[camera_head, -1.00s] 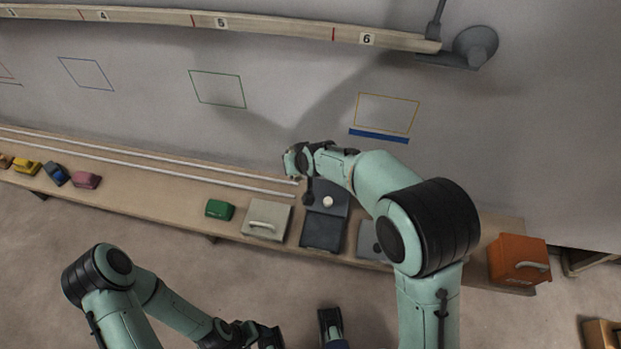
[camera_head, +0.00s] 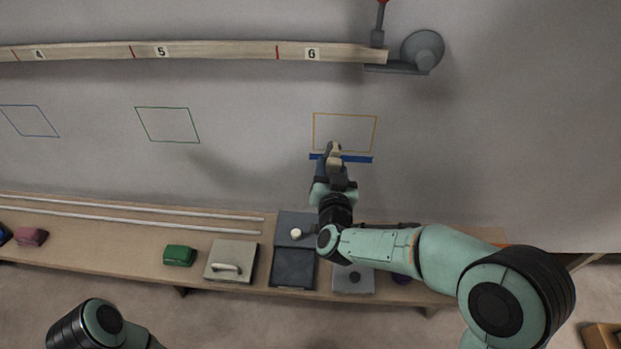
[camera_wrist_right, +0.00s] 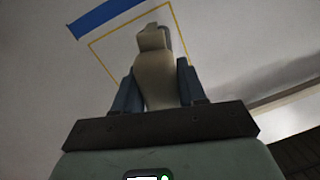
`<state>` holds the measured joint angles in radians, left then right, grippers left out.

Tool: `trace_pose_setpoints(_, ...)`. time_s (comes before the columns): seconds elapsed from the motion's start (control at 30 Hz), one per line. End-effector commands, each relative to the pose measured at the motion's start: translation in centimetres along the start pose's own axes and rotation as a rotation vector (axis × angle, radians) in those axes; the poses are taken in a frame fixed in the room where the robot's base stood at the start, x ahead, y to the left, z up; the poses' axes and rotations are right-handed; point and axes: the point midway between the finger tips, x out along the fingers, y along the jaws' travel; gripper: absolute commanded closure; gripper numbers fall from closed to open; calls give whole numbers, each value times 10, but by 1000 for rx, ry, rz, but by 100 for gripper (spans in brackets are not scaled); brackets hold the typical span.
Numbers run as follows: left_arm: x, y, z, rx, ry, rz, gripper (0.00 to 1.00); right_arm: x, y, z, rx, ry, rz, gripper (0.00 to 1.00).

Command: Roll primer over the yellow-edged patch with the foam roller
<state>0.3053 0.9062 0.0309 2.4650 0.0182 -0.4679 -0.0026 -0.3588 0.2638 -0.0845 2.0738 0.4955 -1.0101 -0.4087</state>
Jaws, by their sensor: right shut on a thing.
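The yellow-edged patch (camera_head: 357,132) is an outline on the grey wall, its inside the same grey as the wall around it. A blue strip (camera_head: 364,159) runs along its lower edge. My right gripper (camera_head: 332,162) is at that lower edge, shut on a beige tool (camera_head: 335,150), apparently the foam roller. In the right wrist view the beige tool (camera_wrist_right: 154,78) stands between the blue fingers, in front of the patch (camera_wrist_right: 115,48). Its far end is hidden, so I cannot tell whether it touches the wall. My left gripper is out of view.
On the bench (camera_head: 130,237) stand a dark tray (camera_head: 292,269), a pale box with a handle (camera_head: 231,262), a green block (camera_head: 179,256) and a grey knobbed box (camera_head: 352,283). A numbered rail (camera_head: 220,51) and grey bracket (camera_head: 422,52) sit above the patch.

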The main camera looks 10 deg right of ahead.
Motion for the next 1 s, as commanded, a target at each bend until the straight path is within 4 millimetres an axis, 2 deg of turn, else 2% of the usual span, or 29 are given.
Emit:
trace_pose_setpoints(0.1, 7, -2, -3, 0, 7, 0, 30, -4, 11, -4, 3, 55, 49, 84)
trace_pose_setpoints(0.27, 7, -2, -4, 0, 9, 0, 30, -2, 16, -8, 5, 80, 73, 84)
trace_pose_setpoints(0.7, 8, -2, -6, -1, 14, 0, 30, 40, 19, -12, 4, 79, 73, 84)
trace_pose_setpoints(1.0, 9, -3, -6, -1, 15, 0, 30, 53, 20, -12, 3, 79, 72, 84)
